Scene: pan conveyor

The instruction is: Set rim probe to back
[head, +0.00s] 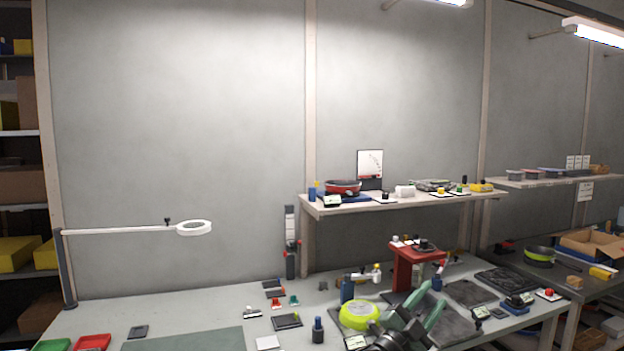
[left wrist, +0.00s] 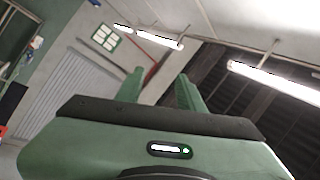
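No part is clearly labelled as the rim probe, and its setting is too small to read. A lime-green round pan (head: 357,316) sits on the bench, with a dark blue post device (head: 347,290) just behind it. A red stand (head: 404,272) with small knobs on top is behind and to the right. My left gripper (head: 432,296) is in front of the red stand, its green fingers apart and pointing up, with nothing seen between them. In the left wrist view the two fingers (left wrist: 160,90) are also apart and empty. My right gripper is not in view.
A shelf (head: 420,203) above the bench holds a red pan (head: 342,187) and small devices. Dark mats (head: 468,293) lie at the right. A green mat (head: 185,342) lies at the front left.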

